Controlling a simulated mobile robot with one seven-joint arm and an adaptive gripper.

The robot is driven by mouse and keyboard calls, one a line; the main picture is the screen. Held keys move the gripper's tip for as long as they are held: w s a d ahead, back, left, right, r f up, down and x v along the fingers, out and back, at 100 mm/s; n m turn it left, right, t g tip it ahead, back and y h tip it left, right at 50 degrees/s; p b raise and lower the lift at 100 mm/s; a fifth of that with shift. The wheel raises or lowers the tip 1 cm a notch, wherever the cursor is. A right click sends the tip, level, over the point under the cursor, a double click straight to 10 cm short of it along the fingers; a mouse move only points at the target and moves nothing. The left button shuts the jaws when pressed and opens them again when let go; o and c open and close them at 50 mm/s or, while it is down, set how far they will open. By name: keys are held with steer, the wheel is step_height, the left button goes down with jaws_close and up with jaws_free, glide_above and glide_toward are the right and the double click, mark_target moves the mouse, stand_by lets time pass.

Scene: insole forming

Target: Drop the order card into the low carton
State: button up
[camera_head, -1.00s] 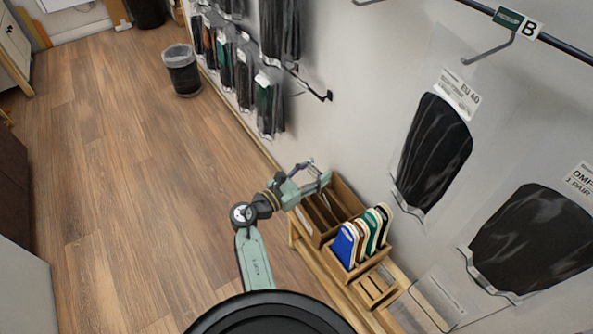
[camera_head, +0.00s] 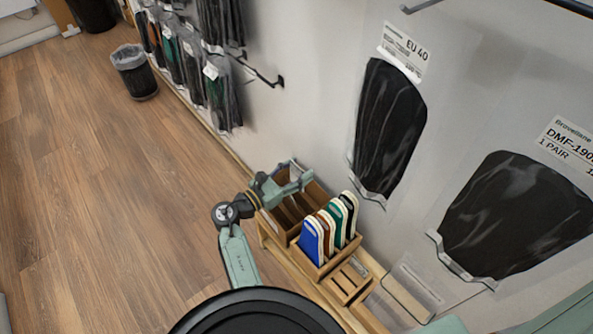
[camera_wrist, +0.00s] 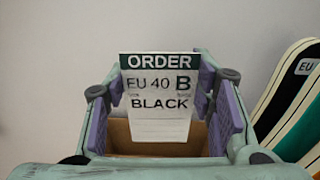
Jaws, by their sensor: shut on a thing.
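The order card (camera_wrist: 160,85) is white with a green header and reads "ORDER, EU 40 B, BLACK". In the wrist view it stands upright between the purple pads of my gripper (camera_wrist: 163,108), which is shut on it. A brown carton (camera_wrist: 122,136) shows below and behind the card; the card hides much of its inside. In the head view my gripper (camera_head: 296,180) is over the open-topped brown carton (camera_head: 319,192) on the wooden bench by the wall. The card cannot be made out in the head view.
A wooden rack of blue, brown, green and black insoles (camera_head: 328,232) stands close to the carton's right. A small slotted wooden tray (camera_head: 346,282) is in front of it. Packets hang on the wall. Open floor (camera_head: 110,210) lies left.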

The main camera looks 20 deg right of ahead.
mark_target(297, 178)
step_height(297, 178, down, 4)
steer(key=b, duration=0.3)
steer(key=shift+r, duration=0.25)
steer(key=o, duration=0.8)
steer(key=v, duration=1.2)
steer(key=shift+r, duration=0.1)
